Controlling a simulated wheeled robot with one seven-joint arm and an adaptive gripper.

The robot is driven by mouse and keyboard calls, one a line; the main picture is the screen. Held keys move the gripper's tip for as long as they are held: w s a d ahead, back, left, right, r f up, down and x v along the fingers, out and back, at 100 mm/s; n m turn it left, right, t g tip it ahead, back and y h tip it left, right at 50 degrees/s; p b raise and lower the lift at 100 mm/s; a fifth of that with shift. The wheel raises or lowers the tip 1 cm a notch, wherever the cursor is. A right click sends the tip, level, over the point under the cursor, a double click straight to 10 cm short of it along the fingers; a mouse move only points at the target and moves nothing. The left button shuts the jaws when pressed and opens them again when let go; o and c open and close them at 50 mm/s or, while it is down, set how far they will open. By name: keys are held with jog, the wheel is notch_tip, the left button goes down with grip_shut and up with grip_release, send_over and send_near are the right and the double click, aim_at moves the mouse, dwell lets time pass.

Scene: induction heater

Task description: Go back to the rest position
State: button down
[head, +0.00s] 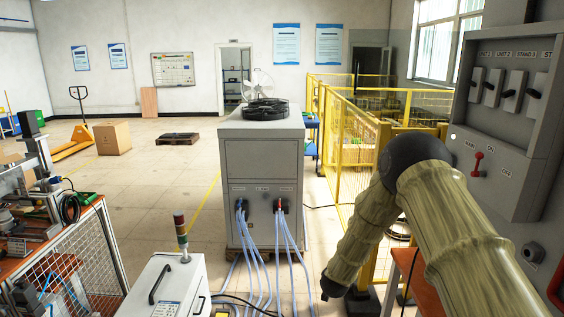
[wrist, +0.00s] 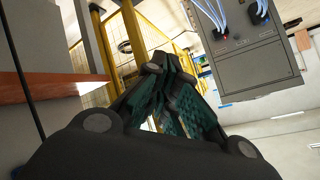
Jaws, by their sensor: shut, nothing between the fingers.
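My gripper (wrist: 178,95) fills the lower middle of the wrist view. Its dark fingers with green pads are together and empty. In the head view my arm, in a tan sleeve, comes in from the lower right and bends downward. The gripper's fingers cannot be made out there. The grey heater cabinet (head: 260,160) stands upright in the middle of the head view, with blue hoses plugged into its front. The cabinet also shows at the upper right of the wrist view (wrist: 250,65), apart from my gripper.
A grey switch panel (head: 509,110) with a red main lever (head: 478,164) is at the right, close to my arm. Yellow fencing (head: 345,150) stands behind my arm. A white box (head: 165,287) with a signal light is at the front left. Open floor lies at the left behind it.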

jog(key=s+d+f+n+g+b, duration=0.1)
jog(key=s+f+n+g, duration=0.1)
jog(key=s+f, duration=0.6)
jog(key=s+d+f+n+g+y, duration=0.15)
jog(key=s+f, duration=0.35)
jog(key=s, duration=0.6)
jog(key=s+f+n+g+b, duration=0.1)
jog(key=s+f+n+g, duration=0.1)
jog(key=s+f, duration=0.6)
jog(key=s+n+g+b, duration=0.2)
jog(key=s+n+g, duration=0.2)
jog(key=s, duration=3.1)
jog(key=shift+s+d+f+g+y, duration=0.15)
jog(key=shift+d+f+g+y, duration=0.15)
jog(key=shift+d+g+y, duration=0.25)
jog(key=shift+a, duration=0.1)
